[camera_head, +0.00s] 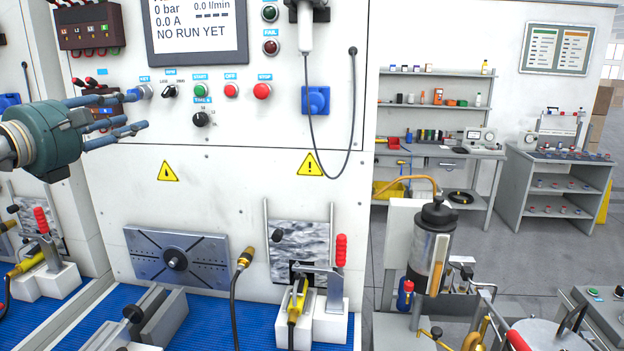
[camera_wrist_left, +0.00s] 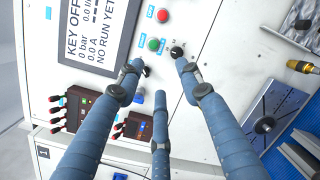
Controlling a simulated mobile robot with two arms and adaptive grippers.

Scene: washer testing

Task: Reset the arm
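My left gripper (camera_head: 138,109) is at the upper left of the head view, its blue-grey fingers pointing right at the white test panel (camera_head: 300,130). In the left wrist view its fingers (camera_wrist_left: 160,75) are spread, with nothing between them. One fingertip is close to the key switch (camera_head: 144,92); contact cannot be told. Another overlaps the area beside a black selector knob (camera_wrist_left: 177,52) in the wrist view. The panel screen (camera_head: 195,28) reads 0 bar and NO RUN YET; KEY OFF shows in the wrist view. My right gripper is not in view.
Green START (camera_head: 200,90) and red OFF (camera_head: 231,90) and STOP (camera_head: 262,92) buttons line the panel. Below are a slotted plate (camera_head: 205,262), a red-handled clamp (camera_head: 340,255) and a blue mat (camera_head: 255,318).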

